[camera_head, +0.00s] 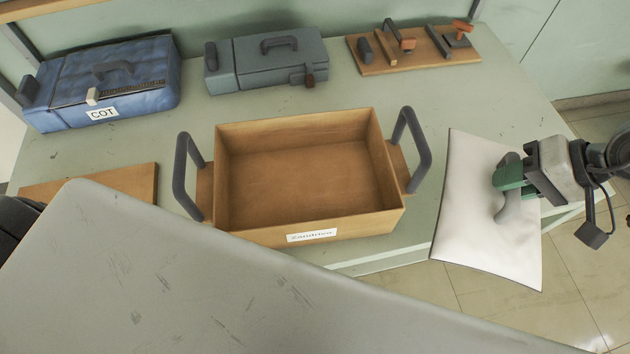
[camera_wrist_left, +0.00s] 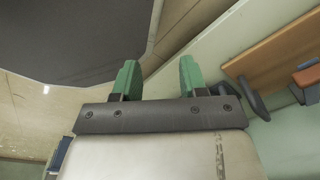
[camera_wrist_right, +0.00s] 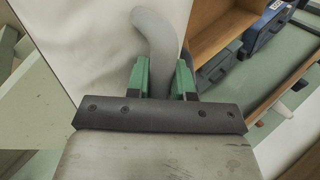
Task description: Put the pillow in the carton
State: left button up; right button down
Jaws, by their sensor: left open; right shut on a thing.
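The pillow (camera_head: 475,215) is white and flat, at the right end of the table, tilted and overhanging the front edge. My right gripper (camera_head: 507,178) is shut on a grey curved handle (camera_head: 503,212) on the pillow's face. In the right wrist view the handle (camera_wrist_right: 160,40) runs between the green fingers (camera_wrist_right: 160,80), with the white pillow (camera_wrist_right: 85,55) behind. The open carton (camera_head: 345,226) is a brown box, empty, with a dark handle at each side and a front label. It lies left of the pillow. My left gripper (camera_wrist_left: 155,80) is open and empty; the head view hides its fingers.
A blue case (camera_head: 150,75) marked COT, a grey case (camera_head: 240,62) and a wooden board with tools (camera_head: 430,60) stand along the table's back. Another board (camera_head: 135,180) lies left of the carton. The carton's right handle (camera_head: 425,150) stands up near the pillow.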

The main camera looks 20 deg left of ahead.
aim_at(317, 190)
jog(key=k+j, duration=0.2)
jog(key=j, duration=0.15)
jog(key=k+j+u, duration=0.1)
jog(key=j+u, duration=0.3)
jog(key=j, duration=0.75)
